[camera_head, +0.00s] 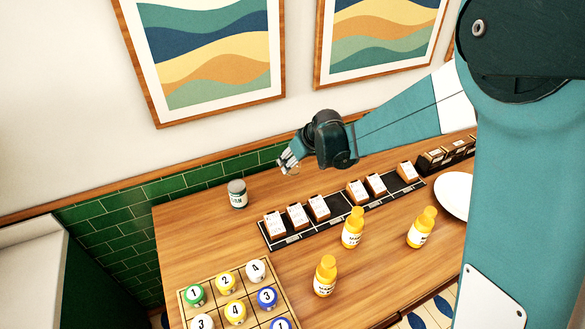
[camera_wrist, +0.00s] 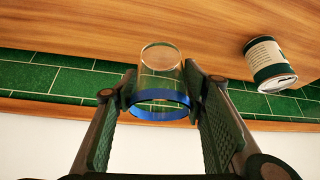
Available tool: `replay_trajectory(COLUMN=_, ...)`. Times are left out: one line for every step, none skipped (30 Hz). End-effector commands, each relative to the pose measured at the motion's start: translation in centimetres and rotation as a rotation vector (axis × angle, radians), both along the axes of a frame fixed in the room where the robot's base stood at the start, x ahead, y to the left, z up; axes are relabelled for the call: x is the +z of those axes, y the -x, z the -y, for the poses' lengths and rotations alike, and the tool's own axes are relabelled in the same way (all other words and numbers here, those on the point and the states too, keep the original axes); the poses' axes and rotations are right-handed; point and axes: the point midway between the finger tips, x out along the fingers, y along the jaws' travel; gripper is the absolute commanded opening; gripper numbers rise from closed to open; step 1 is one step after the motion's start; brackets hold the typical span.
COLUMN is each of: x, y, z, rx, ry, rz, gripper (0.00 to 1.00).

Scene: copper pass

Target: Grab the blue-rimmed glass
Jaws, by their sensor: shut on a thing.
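The blue-rimmed glass (camera_wrist: 160,66) is clear, with a blue band around its rim. In the wrist view it sits between the two dark finger pads of my gripper (camera_wrist: 164,90), its rim towards the palm and its clear base pointing away. My gripper is shut on it, one finger on each side. In the head view my gripper (camera_head: 289,161) is near the back of the wooden table, in front of the green tiles. The glass is small and hard to make out there. It appears raised off the table.
A black rack (camera_head: 334,214) holds several small boxes. Yellow bottles (camera_head: 353,228), a numbered ball grid (camera_head: 221,309) and a white plate (camera_head: 455,194) stand nearer.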

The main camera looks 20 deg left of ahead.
Motion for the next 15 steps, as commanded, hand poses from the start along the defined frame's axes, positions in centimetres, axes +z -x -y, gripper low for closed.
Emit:
replay_trajectory(x=0.6, y=0.0, z=0.0, rx=0.0, ry=0.0, rz=0.0, gripper=0.26)
replay_trajectory(x=0.9, y=0.0, z=0.0, rx=0.0, ry=0.0, rz=0.0, gripper=0.26)
replay_trajectory(x=1.2, y=0.0, z=0.0, rx=0.0, ry=0.0, rz=0.0, gripper=0.26)
replay_trajectory(x=1.4, y=0.0, z=0.0, rx=0.0, ry=0.0, rz=0.0, gripper=0.26)
replay_trajectory(x=1.6, y=0.0, z=0.0, rx=0.0, ry=0.0, rz=0.0, gripper=0.26)
replay_trajectory(x=1.7, y=0.0, z=0.0, rx=0.0, ry=0.0, rz=0.0, gripper=0.26)
replay_trajectory(x=1.8, y=0.0, z=0.0, rx=0.0, ry=0.0, rz=0.0, gripper=0.26)
replay_trajectory(x=1.9, y=0.0, z=0.0, rx=0.0, ry=0.0, rz=0.0, gripper=0.26)
replay_trajectory(x=2.0, y=0.0, z=0.0, rx=0.0, ry=0.0, rz=0.0, gripper=0.26)
replay_trajectory(x=2.0, y=0.0, z=0.0, rx=0.0, ry=0.0, rz=0.0, gripper=0.26)
replay_trajectory(x=2.0, y=0.0, z=0.0, rx=0.0, ry=0.0, rz=0.0, gripper=0.26)
replay_trajectory(x=2.0, y=0.0, z=0.0, rx=0.0, ry=0.0, rz=0.0, gripper=0.26)
replay_trajectory(x=2.0, y=0.0, z=0.0, rx=0.0, ry=0.0, rz=0.0, gripper=0.26)
replay_trajectory(x=2.0, y=0.0, z=0.0, rx=0.0, ry=0.0, rz=0.0, gripper=0.26)
replay_trajectory(x=2.0, y=0.0, z=0.0, rx=0.0, ry=0.0, rz=0.0, gripper=0.26)
